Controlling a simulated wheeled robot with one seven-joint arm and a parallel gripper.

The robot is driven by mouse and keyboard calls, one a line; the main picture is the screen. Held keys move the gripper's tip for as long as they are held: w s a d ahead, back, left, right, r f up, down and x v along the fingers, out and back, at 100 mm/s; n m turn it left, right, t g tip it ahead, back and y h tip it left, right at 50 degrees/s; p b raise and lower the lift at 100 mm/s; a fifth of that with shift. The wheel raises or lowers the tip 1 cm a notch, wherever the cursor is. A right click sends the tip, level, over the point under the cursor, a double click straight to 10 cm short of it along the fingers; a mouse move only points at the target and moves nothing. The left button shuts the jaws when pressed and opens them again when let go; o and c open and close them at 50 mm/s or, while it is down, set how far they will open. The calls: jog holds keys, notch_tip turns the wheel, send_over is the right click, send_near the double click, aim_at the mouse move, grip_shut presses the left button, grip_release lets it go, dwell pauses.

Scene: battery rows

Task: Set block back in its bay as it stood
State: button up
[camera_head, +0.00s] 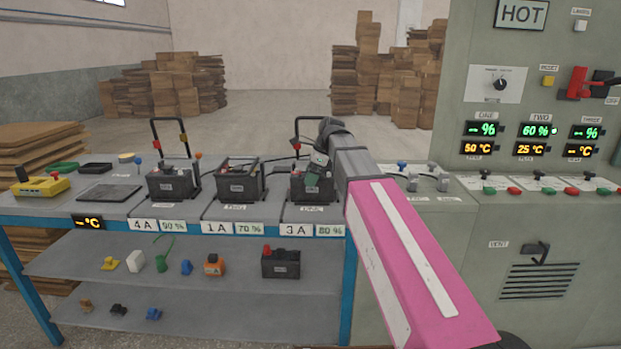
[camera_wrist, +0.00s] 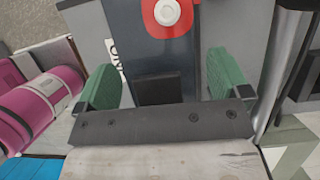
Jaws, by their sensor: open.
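Three dark battery blocks stand on the bench bays: the left block (camera_head: 172,183), the middle block (camera_head: 236,187) and the right block (camera_head: 301,188). Another dark block (camera_head: 281,264) stands on the shelf below. My gripper (camera_head: 316,172) is at the right block and partly covers it in the head view. In the wrist view my gripper (camera_wrist: 165,85) is open, with its green fingers apart on either side of a dark body with a red, white-centred round part (camera_wrist: 168,14). I cannot tell whether the fingers touch it.
The bench fronts carry tags 4A 90%, 1A 70% and 3A 80% (camera_head: 312,230). Upright black handles (camera_head: 168,120) rise behind the left and right blocks. A grey control cabinet (camera_head: 470,220) closes off the right. Small coloured items (camera_head: 186,267) lie on the lower shelves.

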jog(key=d, duration=1.2)
jog(key=shift+s+d+r, duration=0.1)
jog(key=shift+s+r, duration=0.1)
jog(key=shift+o, duration=0.5)
jog(key=shift+r, duration=0.15)
notch_tip(320, 180, up, 6)
jog(key=shift+f, duration=0.15)
dwell(0.3)
jog(key=shift+s, duration=0.15)
